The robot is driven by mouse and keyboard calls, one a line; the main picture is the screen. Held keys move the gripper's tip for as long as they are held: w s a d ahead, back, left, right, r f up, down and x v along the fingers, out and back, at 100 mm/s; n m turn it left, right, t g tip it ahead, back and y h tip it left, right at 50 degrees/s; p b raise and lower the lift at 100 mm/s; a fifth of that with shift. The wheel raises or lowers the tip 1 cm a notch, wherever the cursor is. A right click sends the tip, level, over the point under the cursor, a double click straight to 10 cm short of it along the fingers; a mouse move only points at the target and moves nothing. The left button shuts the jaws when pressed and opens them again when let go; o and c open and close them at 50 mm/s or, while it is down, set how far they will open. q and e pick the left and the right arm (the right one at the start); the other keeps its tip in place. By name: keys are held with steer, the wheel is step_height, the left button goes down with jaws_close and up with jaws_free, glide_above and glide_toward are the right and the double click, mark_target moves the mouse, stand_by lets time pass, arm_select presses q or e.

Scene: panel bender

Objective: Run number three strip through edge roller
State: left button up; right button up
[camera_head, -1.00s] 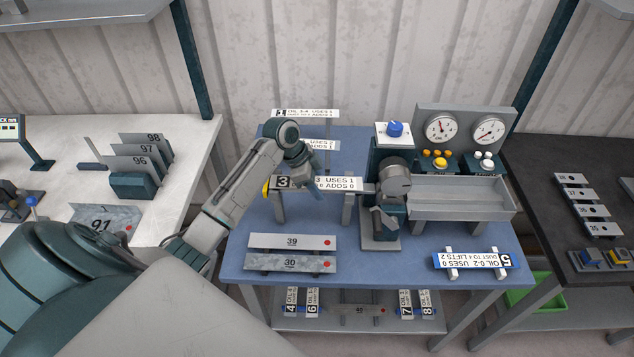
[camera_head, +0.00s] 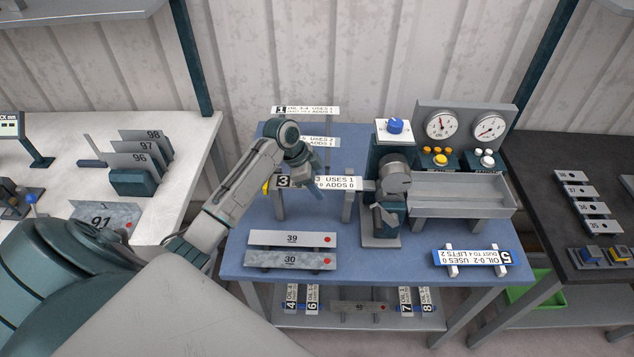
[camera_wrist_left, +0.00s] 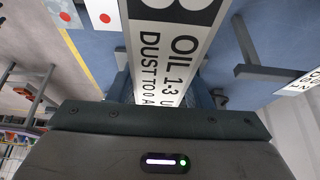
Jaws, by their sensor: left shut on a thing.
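The number three strip (camera_head: 337,183) is a long white labelled bar with a black "3" at its left part. It lies level across upright supports (camera_head: 347,205), left of the edge roller (camera_head: 393,182). Its right end is close to the roller; I cannot tell whether it is between the rolls. My left gripper (camera_head: 309,182) comes down from above and is shut on the strip near its middle. In the left wrist view the strip (camera_wrist_left: 172,45) runs up between the fingers, with its "OIL 1-3" label showing. The fingertips are partly hidden. My right gripper is not in view.
Strips 39 (camera_head: 291,239) and 30 (camera_head: 290,260) lie at the front left of the blue table. Strip 5 (camera_head: 478,259) lies at the front right. A grey trough (camera_head: 460,206) and two dials stand right of the roller. Strips 1 (camera_head: 305,110) and 2 are behind my gripper.

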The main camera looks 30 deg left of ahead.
arm_select(q)
steer(key=o, duration=1)
steer(key=shift+s+a+r+b, duration=0.1)
steer(key=shift+a+r+b, duration=0.2)
steer(key=shift+r, duration=0.2)
steer(key=b+v, duration=0.3)
steer(key=v, duration=0.5)
steer(key=shift+a+r, duration=0.1)
steer(key=shift+r, duration=0.2)
steer(key=shift+s+r+b, duration=0.2)
steer(key=shift+r+b, duration=0.1)
steer(key=shift+r, duration=0.2)
steer(key=shift+a, duration=0.1)
